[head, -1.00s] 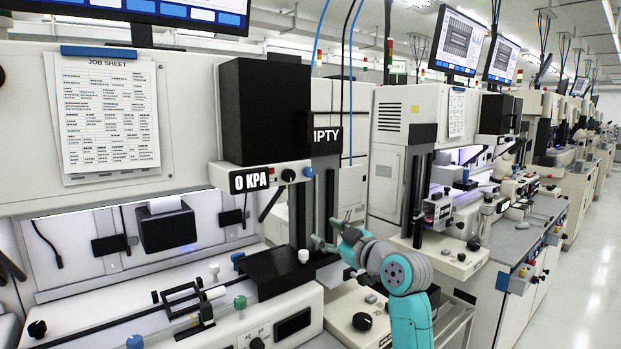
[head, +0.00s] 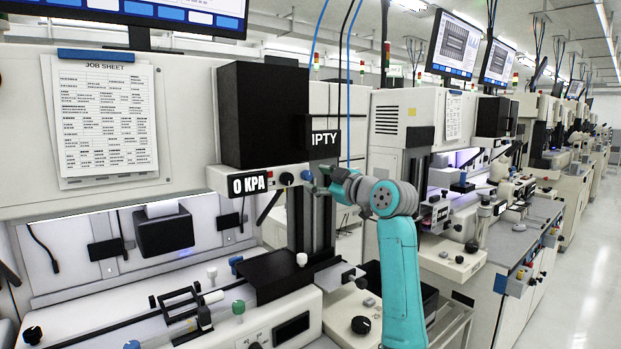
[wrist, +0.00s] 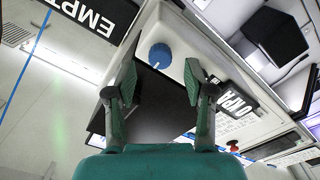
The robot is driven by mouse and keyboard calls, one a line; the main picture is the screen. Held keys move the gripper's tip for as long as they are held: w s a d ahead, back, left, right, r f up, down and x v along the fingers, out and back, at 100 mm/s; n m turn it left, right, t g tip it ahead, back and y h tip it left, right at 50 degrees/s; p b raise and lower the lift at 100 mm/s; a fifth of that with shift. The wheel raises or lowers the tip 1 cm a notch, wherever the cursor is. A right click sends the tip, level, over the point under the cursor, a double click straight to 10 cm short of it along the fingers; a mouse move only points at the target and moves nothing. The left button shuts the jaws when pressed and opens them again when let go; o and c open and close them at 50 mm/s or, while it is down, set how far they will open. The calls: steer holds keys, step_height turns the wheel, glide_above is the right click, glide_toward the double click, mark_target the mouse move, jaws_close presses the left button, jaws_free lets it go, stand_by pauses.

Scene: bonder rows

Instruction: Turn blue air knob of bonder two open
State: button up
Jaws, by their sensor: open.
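The blue air knob (head: 306,175) sits at the right end of the front panel (head: 218,176) of the near bonder. The panel's label (head: 250,183) reads 0 KPA. My gripper (head: 318,180) is raised close to the knob, at its right. In the wrist view, the blue knob (wrist: 160,56) shows whole, just ahead of and between the two fingertips. My open gripper (wrist: 161,76) has one finger to each side of the knob's line, with nothing between them. I cannot tell how much depth separates the fingertips from the knob.
A black knob (head: 287,178) and a red button (head: 270,174) sit left of the blue knob. Black columns (head: 312,225) stand below. The aisle floor (head: 588,290) is clear.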

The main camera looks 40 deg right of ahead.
mark_target(309, 177)
steer(key=shift+w+a, duration=0.1)
steer(key=shift+w, duration=1.75)
jaws_close()
